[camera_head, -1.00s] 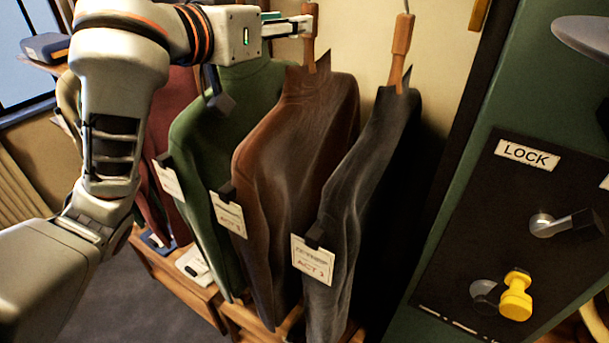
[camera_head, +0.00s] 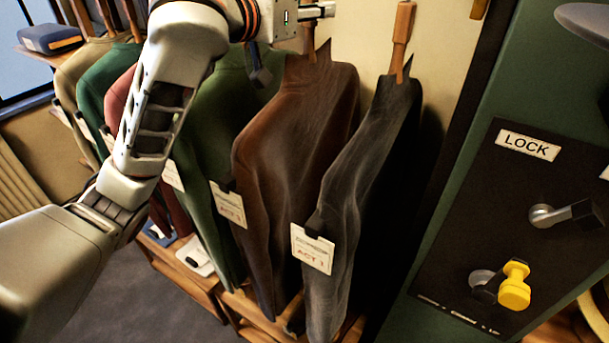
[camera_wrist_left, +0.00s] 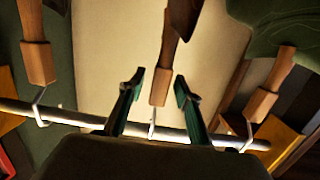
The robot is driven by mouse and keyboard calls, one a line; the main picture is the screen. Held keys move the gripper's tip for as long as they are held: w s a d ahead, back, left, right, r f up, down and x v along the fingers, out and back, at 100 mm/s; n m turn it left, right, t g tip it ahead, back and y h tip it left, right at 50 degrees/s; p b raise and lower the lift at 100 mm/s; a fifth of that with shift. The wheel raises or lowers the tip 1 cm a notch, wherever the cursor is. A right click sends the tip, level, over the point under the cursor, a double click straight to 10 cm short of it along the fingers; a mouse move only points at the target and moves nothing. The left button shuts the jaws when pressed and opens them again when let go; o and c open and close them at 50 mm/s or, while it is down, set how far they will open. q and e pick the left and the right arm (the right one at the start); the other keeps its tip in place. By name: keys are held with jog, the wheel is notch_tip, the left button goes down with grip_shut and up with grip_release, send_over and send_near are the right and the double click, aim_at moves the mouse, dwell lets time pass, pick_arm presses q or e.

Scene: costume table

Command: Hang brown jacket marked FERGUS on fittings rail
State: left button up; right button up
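The brown jacket (camera_head: 295,150) hangs from a wooden hanger (camera_head: 309,42) between a green jacket (camera_head: 215,120) and a dark grey jacket (camera_head: 365,160). Its white tag (camera_head: 229,205) shows ACT 1; the name is too small to read. My left gripper (camera_head: 322,11) is at the top of that hanger in the head view. In the left wrist view, its green fingers (camera_wrist_left: 159,84) stand apart on both sides of a wooden hanger neck (camera_wrist_left: 162,70), with visible gaps. That hanger's thin hook meets the metal rail (camera_wrist_left: 70,118). My right gripper is not in view.
More jackets (camera_head: 85,75) hang at the left. A green cabinet with a LOCK panel (camera_head: 480,230), a lever and a yellow knob (camera_head: 514,290) stands at the right. A wooden shelf (camera_head: 185,285) lies below the jackets.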

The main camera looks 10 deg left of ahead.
pick_arm(q)
grip_shut()
jog(key=shift+r, duration=0.25)
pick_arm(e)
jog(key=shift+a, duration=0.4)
pick_arm(q)
jog(key=shift+r, duration=0.1)
jog(key=shift+r, duration=1)
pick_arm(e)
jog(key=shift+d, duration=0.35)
pick_arm(q)
jog(key=shift+s+a, duration=0.1)
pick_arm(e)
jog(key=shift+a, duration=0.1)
